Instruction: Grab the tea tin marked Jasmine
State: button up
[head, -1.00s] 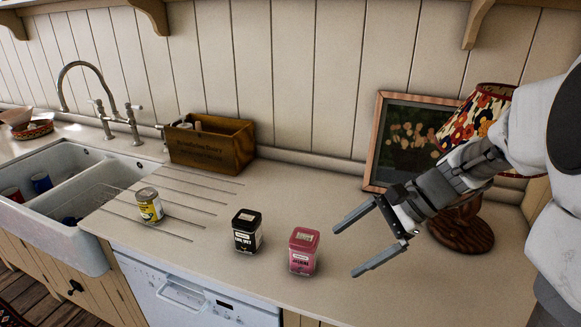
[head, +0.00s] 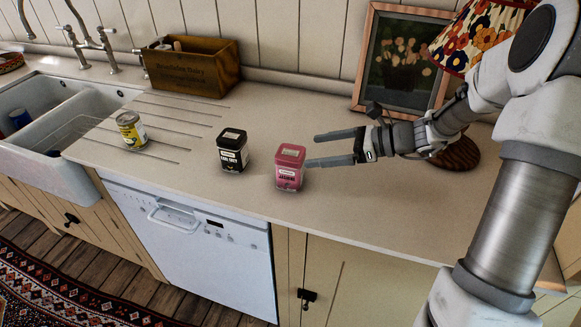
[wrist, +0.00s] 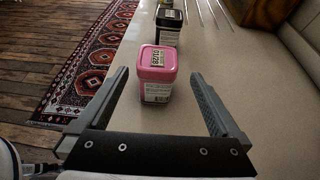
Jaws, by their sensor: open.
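The pink tea tin (head: 290,167), labelled Jasmine, stands upright on the counter near its front edge. A black tin (head: 232,150), its label seeming to read Earl Grey, stands just to its left. My gripper (head: 311,150) is open and empty, to the right of the pink tin, with its fingers pointing left toward it. In the wrist view the pink tin (wrist: 156,75) stands ahead, in line with the gap between the fingertips (wrist: 162,80). The black tin (wrist: 169,27) shows behind it. Whether a fingertip touches the pink tin cannot be told.
A yellow can (head: 131,130) stands on the grooved drainer by the sink (head: 62,130). A wooden box (head: 192,66) is at the back wall. A framed picture (head: 404,60) and a lamp (head: 478,38) stand behind my arm. The counter's front edge is close to the tins.

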aim_at(292, 153)
jog(key=x, duration=0.7)
jog(key=shift+a+b, duration=0.3)
jog(key=shift+a, duration=0.1)
jog(key=c, duration=1.4)
